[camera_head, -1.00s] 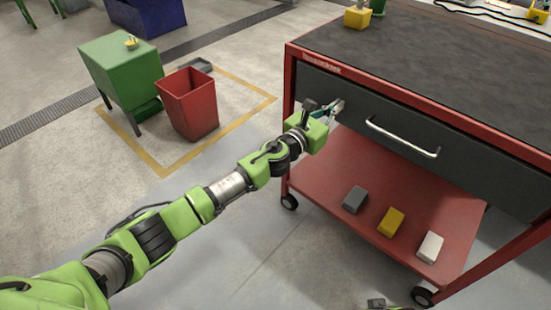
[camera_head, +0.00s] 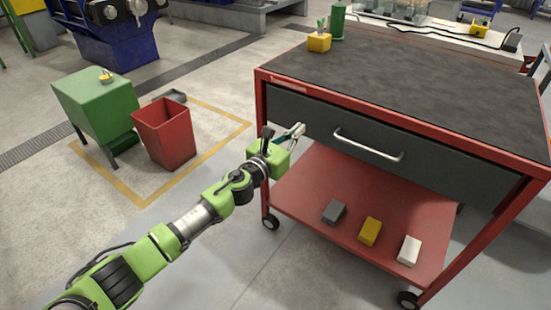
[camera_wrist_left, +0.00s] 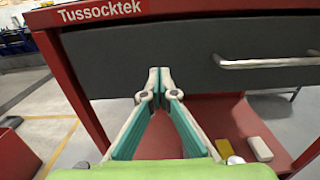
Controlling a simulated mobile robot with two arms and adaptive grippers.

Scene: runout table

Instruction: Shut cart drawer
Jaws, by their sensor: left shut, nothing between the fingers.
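The red cart (camera_head: 262,92) has one dark grey drawer (camera_head: 300,112) under its top, with a silver bar handle (camera_head: 368,148). The drawer front looks about level with the red frame; a small gap cannot be ruled out. My left gripper (camera_head: 299,129) is shut and empty, in front of the drawer's left part, left of the handle. In the left wrist view, the fingertips (camera_wrist_left: 158,72) meet in front of the drawer front (camera_wrist_left: 190,48), with the handle (camera_wrist_left: 268,62) to the right. I cannot tell whether they touch it. My right gripper is not in view.
The lower shelf (camera_head: 310,185) bears a grey block (camera_head: 334,211), a yellow block (camera_head: 369,230) and a white block (camera_head: 409,250). A red bin (camera_head: 165,135) and a green cabinet (camera_head: 95,103) stand to the left. The floor before the cart is clear.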

